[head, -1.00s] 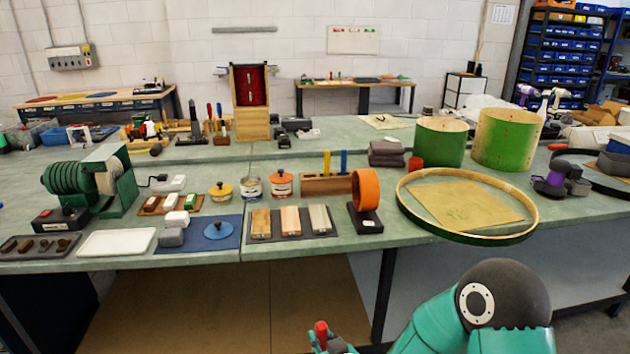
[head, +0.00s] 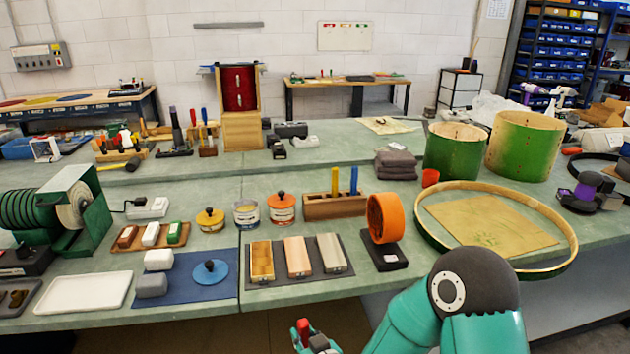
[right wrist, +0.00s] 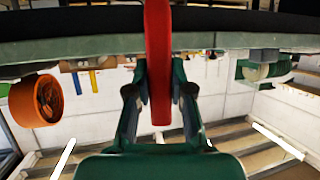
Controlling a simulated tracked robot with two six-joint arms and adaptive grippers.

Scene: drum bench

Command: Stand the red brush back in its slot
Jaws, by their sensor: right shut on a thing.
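The red brush (head: 303,326) is in my right gripper (head: 312,338), low at the bottom edge of the head view, in front of the bench edge. In the right wrist view the red brush (right wrist: 158,50) runs up between the two fingers of the right gripper (right wrist: 160,92), which are shut on it. The wooden brush block (head: 320,208) stands on the bench with a yellow brush (head: 334,181) and a blue brush (head: 354,181) upright in it. Its empty slot is too small to make out. My left gripper is out of view.
An orange ring (head: 376,218) on a dark stand is right of the block. A dark mat (head: 290,290) with wooden pieces lies in front. Tins (head: 246,215) stand left of the block. A large hoop (head: 550,265) lies at right.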

